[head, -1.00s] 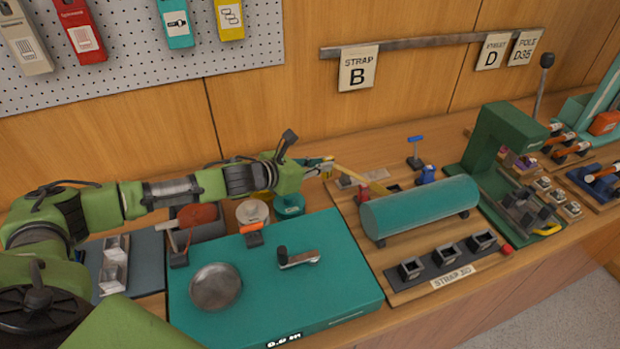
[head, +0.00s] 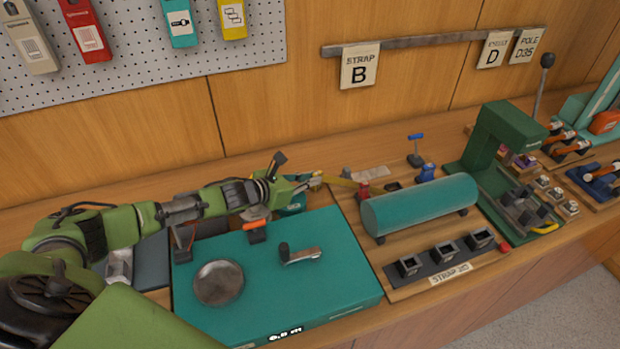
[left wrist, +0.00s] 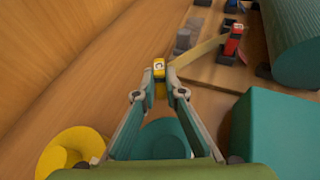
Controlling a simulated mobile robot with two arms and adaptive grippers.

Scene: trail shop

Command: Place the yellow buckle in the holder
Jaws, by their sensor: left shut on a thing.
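My left gripper (head: 317,181) is shut on the yellow buckle, left of the wooden board. In the left wrist view, the yellow buckle (left wrist: 159,69) sits between the fingertips of the left gripper (left wrist: 160,88). A yellowish strap (head: 341,182) runs from the buckle to a red clamp (head: 364,191) on the board; the strap (left wrist: 200,50) and red clamp (left wrist: 232,40) also show in the left wrist view. Short grey posts (left wrist: 183,42) stand on the board just beyond the buckle, apart from it. I cannot tell which part is the holder. My right gripper is not in view.
A teal cylinder (head: 420,204) lies across the board right of the clamp. A large teal box (head: 330,265) with a round metal pan (head: 218,283) stands in front of the gripper. A blue clamp (head: 427,172) and green press (head: 497,140) stand farther right.

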